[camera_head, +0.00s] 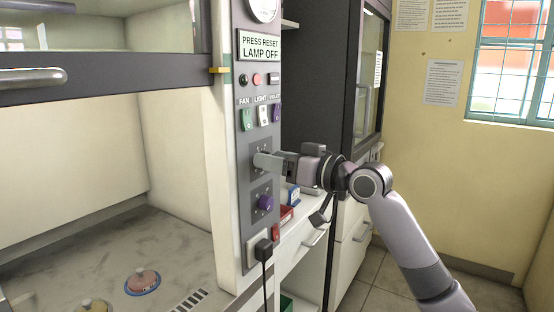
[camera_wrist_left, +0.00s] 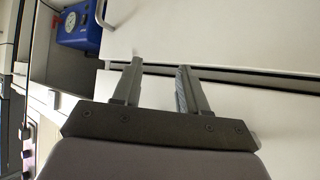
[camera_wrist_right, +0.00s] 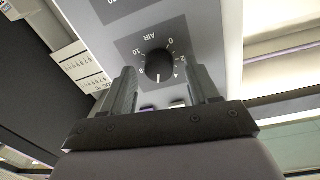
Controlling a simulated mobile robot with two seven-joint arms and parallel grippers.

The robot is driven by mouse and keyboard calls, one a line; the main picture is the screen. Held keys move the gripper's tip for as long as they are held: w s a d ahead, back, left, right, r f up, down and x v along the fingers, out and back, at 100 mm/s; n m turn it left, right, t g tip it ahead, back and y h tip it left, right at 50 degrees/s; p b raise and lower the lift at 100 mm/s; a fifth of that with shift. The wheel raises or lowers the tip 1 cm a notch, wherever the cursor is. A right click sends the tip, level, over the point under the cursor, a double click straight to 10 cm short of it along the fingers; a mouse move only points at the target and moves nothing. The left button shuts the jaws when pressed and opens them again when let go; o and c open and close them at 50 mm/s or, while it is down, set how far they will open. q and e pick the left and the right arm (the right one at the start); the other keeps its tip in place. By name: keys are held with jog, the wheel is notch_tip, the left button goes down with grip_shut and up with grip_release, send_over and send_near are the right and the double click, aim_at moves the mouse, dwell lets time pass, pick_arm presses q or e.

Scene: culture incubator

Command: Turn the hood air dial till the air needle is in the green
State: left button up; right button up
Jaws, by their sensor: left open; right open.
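The black air dial (camera_wrist_right: 158,66) shows in the right wrist view on a dark plate with a number scale. Its white mark points down in that view, between the 4 and the 8. My right gripper (camera_wrist_right: 162,72) is open, with one finger to either side of the dial; I cannot tell whether they touch it. In the head view my right gripper (camera_head: 262,160) is at the panel and mostly hides the dial. A round gauge (camera_head: 262,8) is cut off at the top; its needle cannot be read. My left gripper (camera_wrist_left: 156,68) is open and empty.
A black plug (camera_head: 263,249) with a cable is lower down. Drawers (camera_head: 300,250) stand to the right. White drawer fronts (camera_wrist_left: 220,35) and a blue box (camera_wrist_left: 75,24) face my left gripper.

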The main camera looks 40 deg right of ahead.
jog(key=c, duration=1)
jog(key=shift+n+b, duration=0.45)
jog(key=shift+n, duration=2.25)
jog(key=shift+c, duration=0.2)
jog(key=o, duration=1)
jog(key=shift+o, duration=0.2)
